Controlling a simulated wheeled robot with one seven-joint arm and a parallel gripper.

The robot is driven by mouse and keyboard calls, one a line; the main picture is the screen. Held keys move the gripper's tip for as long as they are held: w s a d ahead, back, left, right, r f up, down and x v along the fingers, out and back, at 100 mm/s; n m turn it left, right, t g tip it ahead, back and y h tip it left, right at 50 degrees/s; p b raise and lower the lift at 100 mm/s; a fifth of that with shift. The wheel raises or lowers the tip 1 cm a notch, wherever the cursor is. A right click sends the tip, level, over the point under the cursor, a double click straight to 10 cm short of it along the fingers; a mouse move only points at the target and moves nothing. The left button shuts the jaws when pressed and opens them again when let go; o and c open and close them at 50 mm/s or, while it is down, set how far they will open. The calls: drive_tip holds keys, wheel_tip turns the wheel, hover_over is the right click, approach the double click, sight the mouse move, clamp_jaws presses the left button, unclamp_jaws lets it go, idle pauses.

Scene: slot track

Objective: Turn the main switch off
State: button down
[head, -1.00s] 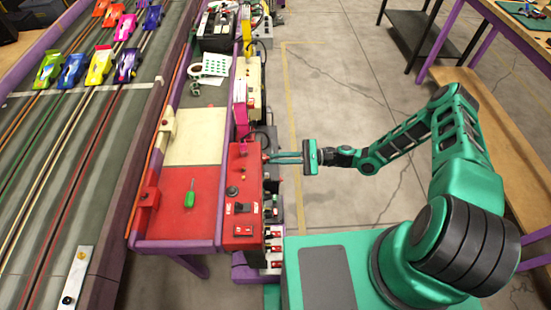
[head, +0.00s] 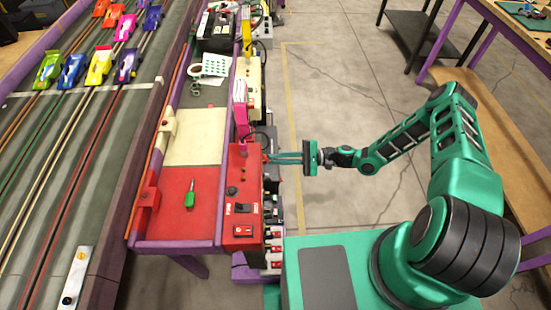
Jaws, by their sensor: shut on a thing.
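A red control box (head: 243,190) stands at the purple bench's right edge. Its top carries a dark knob (head: 232,190), a black switch (head: 243,208) and a red button (head: 243,231). My gripper (head: 267,158) reaches in from the right. Its two long green fingers are shut on a small red handle at the box's upper right side. The fingers hide most of this handle. I cannot read a label that tells which part is the main switch.
A green screwdriver (head: 190,194) lies on the bench's red panel. Small toy cars (head: 72,70) sit on the track at left. The floor (head: 340,95) behind my arm is clear.

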drive_tip(key=shift+w+d+f, duration=0.1)
drive_tip(key=shift+w+d, duration=0.05)
drive_tip(key=shift+w, duration=0.05)
drive_tip(key=c, duration=1.9)
unclamp_jaws()
drive_tip(key=shift+o, duration=0.2)
drive_tip(key=shift+s, duration=0.1)
drive_tip(key=d, duration=1)
drive_tip(key=shift+s+d, duration=0.15)
drive_tip(key=shift+d, duration=0.2)
